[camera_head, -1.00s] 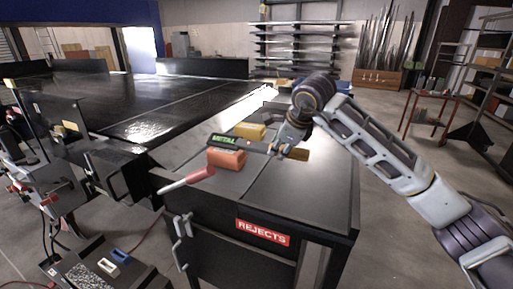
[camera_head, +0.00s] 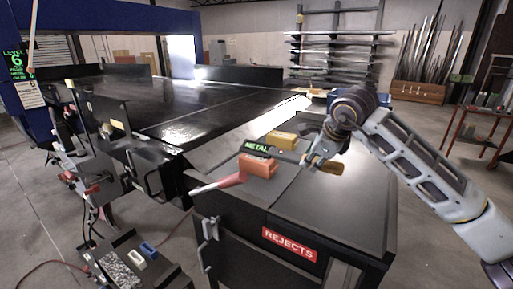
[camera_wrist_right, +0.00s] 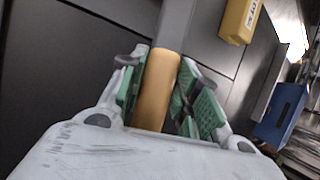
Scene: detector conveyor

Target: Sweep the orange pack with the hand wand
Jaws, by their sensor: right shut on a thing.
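The orange pack (camera_head: 257,166) lies on the dark top of the rejects cabinet (camera_head: 340,215). My right gripper (camera_head: 318,157) is shut on the tan handle of the hand wand (camera_head: 262,148). The wand's black head reaches left, just above and behind the orange pack in the head view, and its display reads METAL in green. I cannot tell whether it touches the pack. My left gripper is not in view.
A yellow pack (camera_head: 281,139) lies behind the wand; it also shows in the right wrist view (camera_wrist_right: 240,18). A red-handled white rod (camera_head: 218,184) sticks out at the cabinet's front left edge. The conveyor (camera_head: 200,110) stretches behind. The cabinet top's right side is clear.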

